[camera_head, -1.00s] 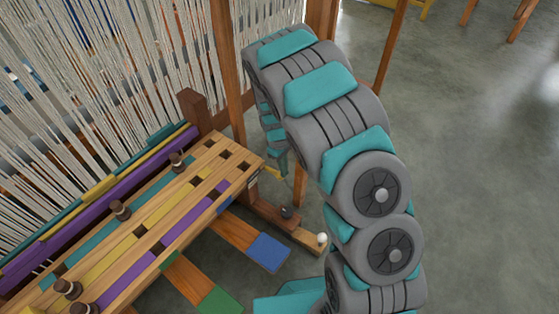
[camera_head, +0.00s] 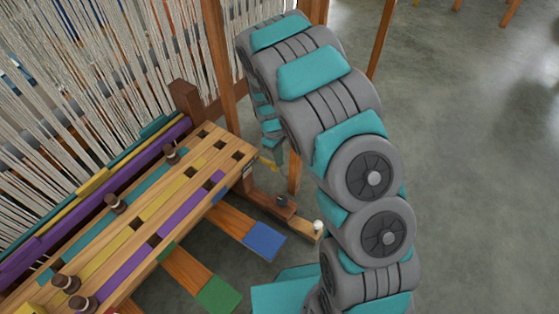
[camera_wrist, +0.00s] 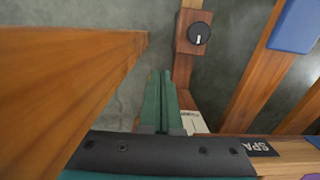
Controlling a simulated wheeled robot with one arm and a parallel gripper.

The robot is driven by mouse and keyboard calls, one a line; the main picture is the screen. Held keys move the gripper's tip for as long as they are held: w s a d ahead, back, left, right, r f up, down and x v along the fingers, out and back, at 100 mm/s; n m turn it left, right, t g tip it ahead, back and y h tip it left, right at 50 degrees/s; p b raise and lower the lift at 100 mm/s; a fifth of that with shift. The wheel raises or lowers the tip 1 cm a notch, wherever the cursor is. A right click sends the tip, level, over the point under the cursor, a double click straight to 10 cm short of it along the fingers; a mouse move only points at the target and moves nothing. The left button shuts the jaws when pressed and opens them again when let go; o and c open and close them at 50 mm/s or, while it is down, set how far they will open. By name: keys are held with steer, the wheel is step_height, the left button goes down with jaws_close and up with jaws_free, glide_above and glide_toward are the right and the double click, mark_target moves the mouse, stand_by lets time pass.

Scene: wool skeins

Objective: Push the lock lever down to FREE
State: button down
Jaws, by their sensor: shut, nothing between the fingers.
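My gripper (camera_wrist: 160,100) is shut and empty, its two green fingers side by side in the wrist view. In the head view my gripper (camera_head: 277,157) hangs just beyond the right end of the wooden bench. A small yellow piece (camera_head: 268,163) shows close beside it there; it may be the lock lever, but I cannot tell, nor whether the fingers touch it. A white label (camera_wrist: 193,122) sits right of the fingers in the wrist view, its text unreadable. It also shows on the bench end (camera_head: 248,172). The lever's position cannot be read.
A black knob (camera_wrist: 199,33) with a white mark sits on a wooden bar beyond the fingers. A white ball (camera_head: 318,226) is at that bar's end. A wooden post (camera_wrist: 60,80) stands close left. Pedals with blue (camera_head: 264,242) and green ends lie below. Floor at right is clear.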

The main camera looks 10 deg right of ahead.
step_height(320, 180, up, 7)
steer(key=shift+w+a, duration=0.3)
steer(key=shift+f, duration=0.1)
stand_by(0.4)
